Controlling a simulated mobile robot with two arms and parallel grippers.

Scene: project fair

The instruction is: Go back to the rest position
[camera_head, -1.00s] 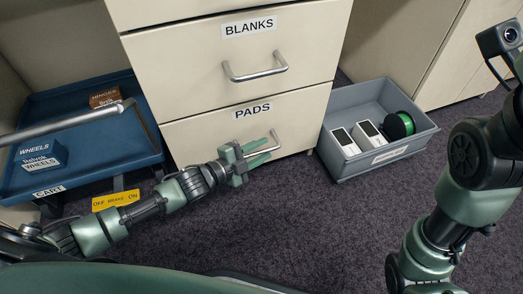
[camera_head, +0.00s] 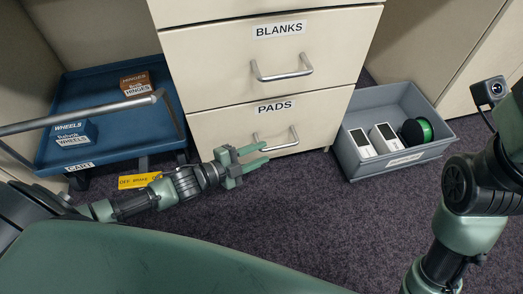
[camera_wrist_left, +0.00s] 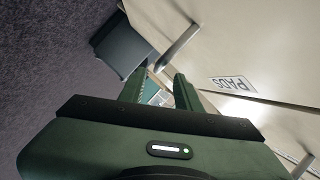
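My left gripper (camera_head: 266,157) is low in front of the cabinet, just left of and below the handle (camera_head: 277,140) of the PADS drawer (camera_head: 227,130). Its two green fingers are apart with nothing seen held between them. In the left wrist view the fingers (camera_wrist_left: 160,80) point past the PADS handle (camera_wrist_left: 178,48), apart from it. The PADS and BLANKS (camera_head: 210,60) drawers look shut. My right arm (camera_head: 470,190) is bent at the right edge, with its camera showing; its gripper is out of frame.
A blue cart (camera_head: 110,147) with HINGES (camera_head: 135,83) and WHEELS (camera_head: 76,131) boxes stands left, above a yellow brake label (camera_head: 138,181). A grey bin (camera_head: 372,165) with two white devices and a green-black spool stands right. Dark carpet between is clear.

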